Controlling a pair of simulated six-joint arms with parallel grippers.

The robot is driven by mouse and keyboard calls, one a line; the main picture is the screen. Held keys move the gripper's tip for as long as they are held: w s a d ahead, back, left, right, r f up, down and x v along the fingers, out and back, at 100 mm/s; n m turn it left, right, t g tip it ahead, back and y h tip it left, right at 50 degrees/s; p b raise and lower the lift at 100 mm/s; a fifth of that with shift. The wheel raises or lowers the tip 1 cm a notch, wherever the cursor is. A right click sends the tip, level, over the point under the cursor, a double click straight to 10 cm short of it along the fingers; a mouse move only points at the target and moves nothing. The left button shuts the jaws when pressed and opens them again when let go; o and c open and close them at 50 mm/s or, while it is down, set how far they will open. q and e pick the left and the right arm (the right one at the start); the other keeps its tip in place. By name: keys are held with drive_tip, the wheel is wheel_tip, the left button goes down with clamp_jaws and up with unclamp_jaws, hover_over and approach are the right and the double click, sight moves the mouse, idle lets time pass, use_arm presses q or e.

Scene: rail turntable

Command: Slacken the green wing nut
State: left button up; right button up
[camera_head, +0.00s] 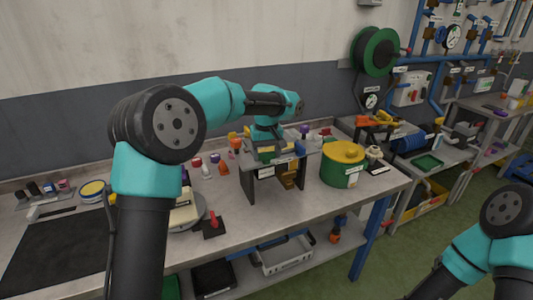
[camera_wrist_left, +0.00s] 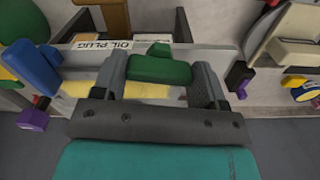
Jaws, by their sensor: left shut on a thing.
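The green wing nut (camera_wrist_left: 160,70) sits between the two grey fingers of my left gripper (camera_wrist_left: 162,76) in the left wrist view. The fingers are shut on it, one at each side. A label reading "OIL PLUG" (camera_wrist_left: 102,44) is on the panel just beyond it. In the head view my left gripper (camera_head: 270,141) points down at the top of a small grey stand (camera_head: 250,187) on the bench. The wing nut is hard to make out there. My right arm enters at the lower right, with its gripper out of view.
A yellow-lidded green pot (camera_head: 342,165) stands right of the grey stand. A red-handled block (camera_head: 213,226) is at the bench's front. A blue knob (camera_wrist_left: 32,66) is left of my gripper in the wrist view. The bench's front right (camera_head: 320,205) is clear.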

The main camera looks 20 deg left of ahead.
sight(267, 152)
use_arm(q)
drive_tip(key=shift+n, duration=0.5)
drive_tip(key=o, duration=0.9)
drive_tip(key=shift+o, duration=0.2)
wheel_tip(267, 152, up, 17)
drive_tip(key=shift+r, duration=0.2)
idle(0.4)
